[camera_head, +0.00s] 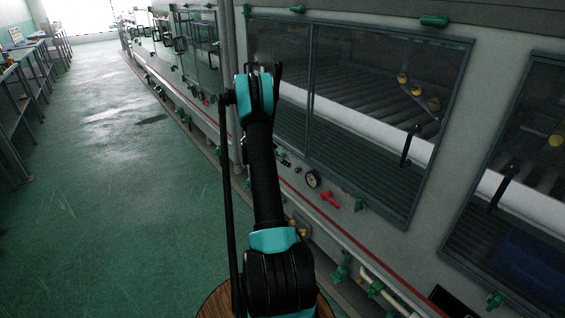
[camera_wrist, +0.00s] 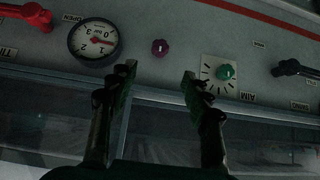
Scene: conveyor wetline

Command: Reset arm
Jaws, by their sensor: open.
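My arm is raised in the middle of the head view, in front of the machine (camera_head: 355,30). My gripper (camera_head: 263,68) is at its far upper end, small and partly hidden by the wrist. In the wrist view my gripper (camera_wrist: 158,70) shows two dark fingers set well apart, with nothing between them. Beyond the fingertips is the machine's control panel, seen upside down.
A red lever (camera_head: 329,200) and a gauge (camera_head: 312,179) sit on the panel below the windows. Black handles (camera_head: 409,146) and green fittings stick out from the machine. A dark vertical pole stands close to my arm. Green floor (camera_head: 110,190) lies open to the left, with metal tables (camera_head: 30,85) beyond.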

